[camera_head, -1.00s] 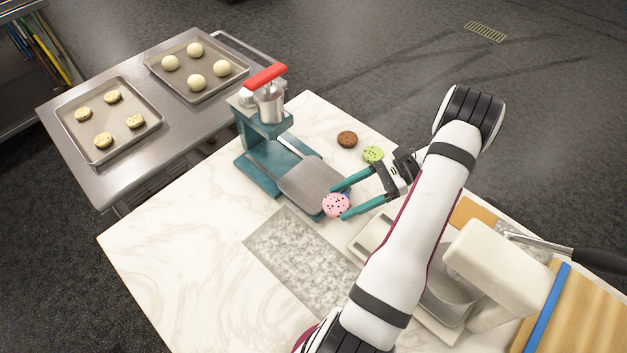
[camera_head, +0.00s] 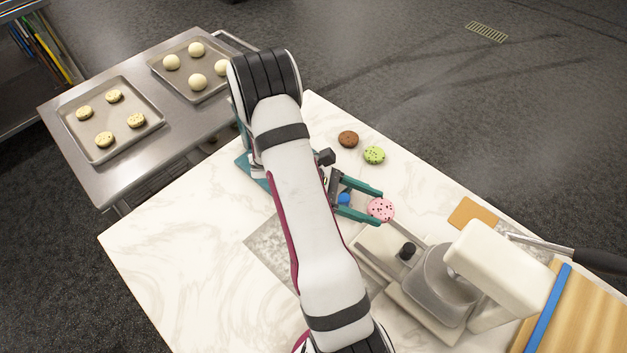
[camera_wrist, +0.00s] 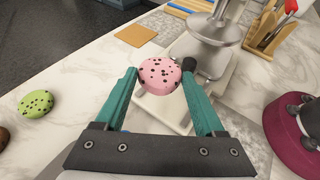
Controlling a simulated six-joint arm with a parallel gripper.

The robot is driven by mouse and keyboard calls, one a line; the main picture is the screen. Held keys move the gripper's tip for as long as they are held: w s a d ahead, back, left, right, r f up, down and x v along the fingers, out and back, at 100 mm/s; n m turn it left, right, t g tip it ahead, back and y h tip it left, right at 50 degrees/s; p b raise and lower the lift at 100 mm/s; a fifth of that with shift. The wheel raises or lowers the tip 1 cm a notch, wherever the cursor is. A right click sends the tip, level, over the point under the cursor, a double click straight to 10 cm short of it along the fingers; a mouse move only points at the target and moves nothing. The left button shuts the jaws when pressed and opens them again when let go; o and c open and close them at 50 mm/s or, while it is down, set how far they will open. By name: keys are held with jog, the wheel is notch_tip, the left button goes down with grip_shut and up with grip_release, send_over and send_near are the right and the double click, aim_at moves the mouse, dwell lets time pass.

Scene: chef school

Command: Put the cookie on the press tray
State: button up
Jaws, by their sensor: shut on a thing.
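A pink cookie with dark chips (camera_head: 380,209) is between the tips of my teal gripper fingers (camera_head: 379,207). In the wrist view the pink cookie (camera_wrist: 159,75) sits between both fingertips (camera_wrist: 160,78), and my gripper is shut on it. It is over the right part of the marble counter, beside a metal scale-like machine. The teal press (camera_head: 252,168) stands at the back left of the counter. My arm covers most of it now, including its grey tray.
A brown cookie (camera_head: 348,139) and a green cookie (camera_head: 374,155) lie on the counter behind my gripper. A grey mixer-like machine (camera_head: 440,285) stands close on the right, with an orange-brown square (camera_head: 472,213) behind it. Baking trays with dough (camera_head: 110,120) are on the steel table at left.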

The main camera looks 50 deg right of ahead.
jog(key=w+n+t+h, duration=0.1)
jog(key=w+n+t, duration=0.1)
jog(key=w, duration=0.1)
jog(key=w+r+n+t+h, duration=0.1)
jog(key=w+n+t+h, duration=0.1)
jog(key=w, duration=0.1)
jog(key=w+n+t+h, duration=0.1)
jog(key=w+n+h, duration=0.1)
jog(key=shift+w+d+r+n+t, duration=0.25)
jog(key=shift+w+r+n+t, duration=0.05)
jog(key=shift+w+n+t, duration=0.1)
jog(key=w+a+n+t+h, duration=0.1)
jog(key=w+a+n+t, duration=0.1)
jog(key=w+n+t, duration=0.4)
jog(key=shift+m+g, duration=0.3)
jog(key=shift+m, duration=0.4)
jog(key=f, duration=0.2)
jog(key=w+f, duration=0.1)
jog(key=f, duration=0.3)
jog(key=shift+w+a+f, duration=0.15)
jog(key=shift+a+f, duration=0.15)
jog(key=shift+f, duration=0.3)
jog(key=shift+f, duration=0.1)
